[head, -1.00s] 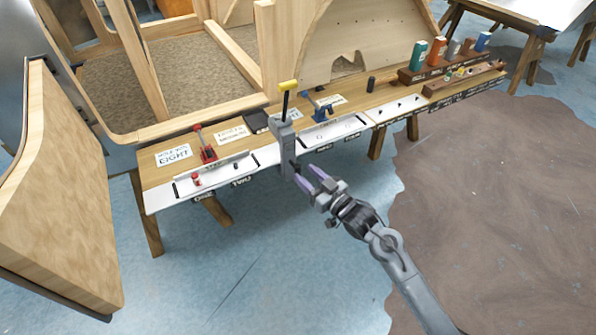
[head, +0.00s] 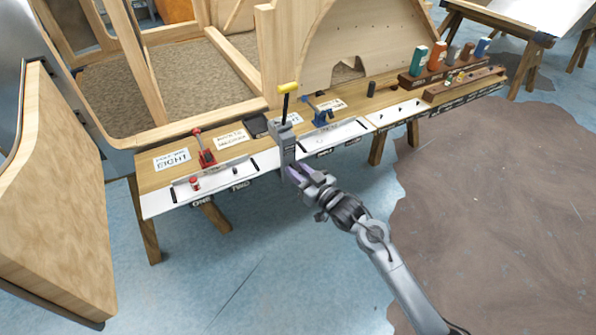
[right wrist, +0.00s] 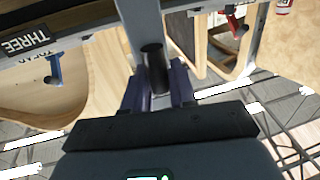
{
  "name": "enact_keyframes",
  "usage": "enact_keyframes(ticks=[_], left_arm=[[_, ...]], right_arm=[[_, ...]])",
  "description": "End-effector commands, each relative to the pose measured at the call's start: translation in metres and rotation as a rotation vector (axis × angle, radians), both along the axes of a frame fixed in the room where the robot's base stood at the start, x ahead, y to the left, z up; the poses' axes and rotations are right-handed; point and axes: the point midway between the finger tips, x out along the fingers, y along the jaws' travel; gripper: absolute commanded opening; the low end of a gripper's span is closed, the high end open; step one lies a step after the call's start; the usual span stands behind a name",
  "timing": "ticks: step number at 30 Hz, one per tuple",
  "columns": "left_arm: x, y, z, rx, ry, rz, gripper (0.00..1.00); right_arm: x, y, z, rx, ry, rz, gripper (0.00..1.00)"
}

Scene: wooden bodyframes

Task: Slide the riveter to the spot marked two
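The riveter (head: 286,150) is an upright grey tool with a yellow-ended lever, standing at the table's front edge. It is right of the TWO label (head: 241,185) and left of the THREE label (head: 325,153). My right gripper (head: 295,174) is at the riveter's lower front. In the right wrist view its purple fingers (right wrist: 157,90) lie on either side of a dark round knob (right wrist: 154,68) on the riveter; whether they press on it is unclear. My left gripper is out of view.
On the wooden table, a red clamp (head: 204,150) is to the left and a blue clamp (head: 319,114) to the right. Racks of coloured bottles (head: 438,58) stand at the far right. A large wooden panel (head: 55,200) is at the left. Floor in front is clear.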

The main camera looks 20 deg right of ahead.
Motion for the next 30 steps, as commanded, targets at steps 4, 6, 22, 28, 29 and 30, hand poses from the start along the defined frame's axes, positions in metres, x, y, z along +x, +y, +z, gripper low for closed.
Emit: enact_keyframes(ticks=[4,6,22,28,29,30], left_arm=[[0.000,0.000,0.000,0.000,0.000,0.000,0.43],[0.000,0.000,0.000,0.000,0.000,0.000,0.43],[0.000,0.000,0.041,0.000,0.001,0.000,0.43],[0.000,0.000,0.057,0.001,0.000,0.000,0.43],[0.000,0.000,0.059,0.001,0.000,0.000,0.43],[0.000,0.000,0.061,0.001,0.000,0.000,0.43]], right_arm=[[0.000,0.000,0.000,0.000,0.000,-0.001,0.00],[0.000,-0.001,0.000,0.000,0.000,-0.001,0.00],[-0.011,0.068,0.006,0.005,0.003,0.005,0.00],[-0.017,0.113,0.005,0.004,0.000,0.005,0.00],[-0.018,0.118,0.005,0.003,0.000,0.003,0.00],[-0.019,0.125,0.004,0.004,0.000,0.003,0.00]])
